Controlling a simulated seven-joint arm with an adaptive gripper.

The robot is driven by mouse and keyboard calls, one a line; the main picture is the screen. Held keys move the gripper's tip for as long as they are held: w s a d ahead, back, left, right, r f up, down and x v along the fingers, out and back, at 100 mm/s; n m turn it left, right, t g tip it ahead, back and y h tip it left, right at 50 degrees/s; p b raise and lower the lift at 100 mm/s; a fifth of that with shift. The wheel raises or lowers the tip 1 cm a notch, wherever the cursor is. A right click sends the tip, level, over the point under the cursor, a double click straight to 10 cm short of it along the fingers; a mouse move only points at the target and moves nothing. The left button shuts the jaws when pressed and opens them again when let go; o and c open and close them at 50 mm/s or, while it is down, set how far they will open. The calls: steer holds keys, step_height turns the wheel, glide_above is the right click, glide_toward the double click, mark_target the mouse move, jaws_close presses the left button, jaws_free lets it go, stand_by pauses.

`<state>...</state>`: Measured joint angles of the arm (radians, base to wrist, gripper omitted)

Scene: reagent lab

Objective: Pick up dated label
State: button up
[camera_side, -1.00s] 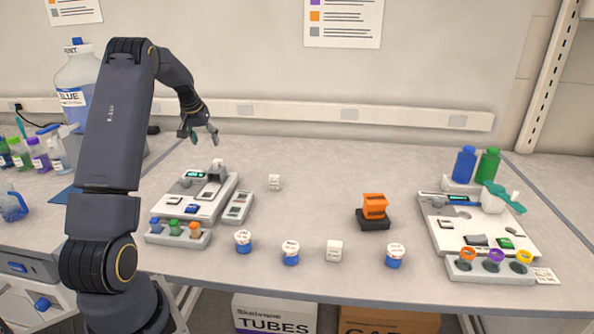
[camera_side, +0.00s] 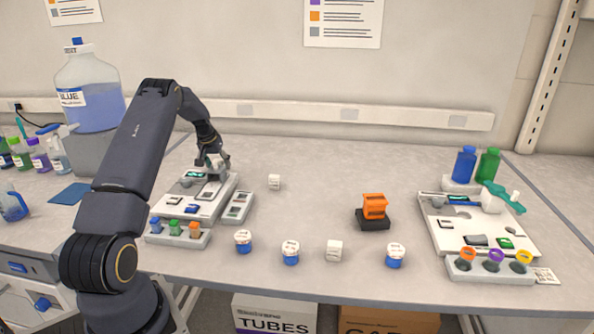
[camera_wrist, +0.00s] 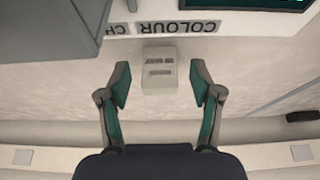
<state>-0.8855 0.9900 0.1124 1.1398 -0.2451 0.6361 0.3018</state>
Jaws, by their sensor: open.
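A small pale tab with grey marks (camera_wrist: 159,72) sits between my open fingers in the wrist view, close to the wall of a unit lettered "COLOUR CH". It may be the dated label; I cannot read a date on it. My gripper (camera_wrist: 160,88) is open, a finger on each side of the tab with a gap to each. In the side view my gripper (camera_side: 213,164) is low over the back right of the left white instrument (camera_side: 172,208), hiding the tab there.
A small grey tray (camera_side: 237,208) and a holder with coloured caps (camera_side: 176,236) stand by the instrument. White cubes, blue-based tubs and an orange block (camera_side: 374,206) stand to the right. A printed white card (camera_side: 546,276) lies far right.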

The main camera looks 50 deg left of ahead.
steer(key=c, duration=0.8)
steer(key=shift+r, duration=0.1)
steer(key=shift+c, duration=0.2)
